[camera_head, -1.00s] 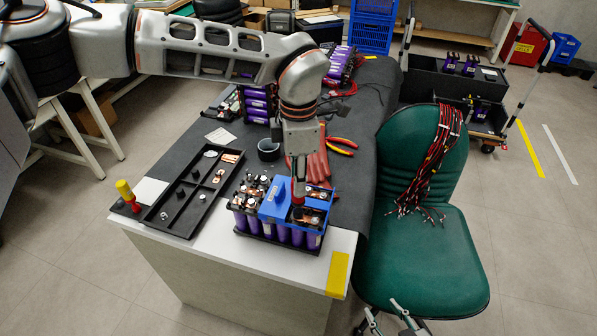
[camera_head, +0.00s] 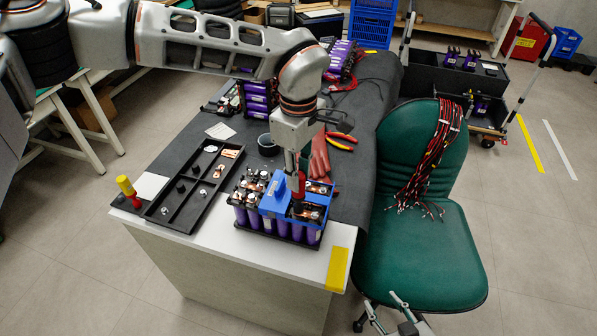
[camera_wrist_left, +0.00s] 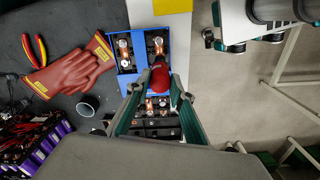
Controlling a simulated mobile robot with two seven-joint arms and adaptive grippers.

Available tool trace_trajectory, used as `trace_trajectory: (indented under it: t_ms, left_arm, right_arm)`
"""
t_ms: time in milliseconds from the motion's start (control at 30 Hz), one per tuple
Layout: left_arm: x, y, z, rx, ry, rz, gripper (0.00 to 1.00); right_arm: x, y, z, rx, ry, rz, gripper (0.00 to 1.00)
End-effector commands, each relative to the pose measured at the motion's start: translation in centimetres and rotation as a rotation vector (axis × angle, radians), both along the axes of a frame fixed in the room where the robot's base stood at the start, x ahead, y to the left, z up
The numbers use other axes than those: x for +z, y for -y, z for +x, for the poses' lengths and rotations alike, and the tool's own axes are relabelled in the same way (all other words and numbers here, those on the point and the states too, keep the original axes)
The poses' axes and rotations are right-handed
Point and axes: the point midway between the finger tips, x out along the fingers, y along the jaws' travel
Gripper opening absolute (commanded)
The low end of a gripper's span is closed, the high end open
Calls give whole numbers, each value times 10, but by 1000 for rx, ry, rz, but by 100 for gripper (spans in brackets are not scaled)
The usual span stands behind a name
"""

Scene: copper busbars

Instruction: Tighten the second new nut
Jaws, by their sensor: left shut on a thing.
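The battery pack (camera_head: 278,222), with purple cells, a blue cover (camera_head: 277,204) and copper busbars, stands at the table's front. It also shows in the left wrist view (camera_wrist_left: 126,75). My left gripper (camera_head: 297,184) is shut on a red-handled tool (camera_head: 302,182), held roughly upright over the pack's right part. The red handle (camera_wrist_left: 158,77) sits between the fingers in the wrist view. Bolts and nuts (camera_head: 313,214) show on the busbars. The tool's lower end and the nut under it are hidden. My right gripper (camera_head: 383,300) is empty and open at the bottom edge, by the chair.
A black parts tray (camera_head: 171,209) holds small parts left of the pack. A yellow-handled tool (camera_head: 126,188) stands at the table's left corner. Red gloves (camera_head: 319,160), pliers (camera_head: 341,140) and a dark cup (camera_head: 268,146) lie behind the pack. A green chair (camera_head: 425,250) stands right.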

Motion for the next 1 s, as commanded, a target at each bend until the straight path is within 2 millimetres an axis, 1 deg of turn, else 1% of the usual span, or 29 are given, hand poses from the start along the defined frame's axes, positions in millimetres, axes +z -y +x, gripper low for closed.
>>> trace_trajectory:
  t_ms: [100, 200, 500, 567, 667, 900, 1000]
  left_arm:
    - [0, 0, 0, -117, 1, 0, 0]
    - [0, 0, 0, -165, 1, 0, 0]
    - [0, 0, 0, -175, 1, 0, 0]
    - [0, 0, 0, -199, 1, 0, 0]
    - [0, 0, 0, -298, 1, 0, 0]
    - [0, 0, 0, -601, 0, 0, 0]
    - [0, 0, 0, -685, 0, 0, 0]
  right_arm:
    - [0, 0, 0, 0, 1, 0, 40]
    - [0, 0, 0, 0, 1, 0, 40]
    - [1, 0, 0, 0, 1, 0, 40]
    - [1, 0, 0, 0, 1, 0, 40]
    - [0, 0, 0, 0, 1, 0, 40]
    - [0, 0, 0, 0, 1, 0, 40]
    - [0, 0, 0, 0, 1, 0, 40]
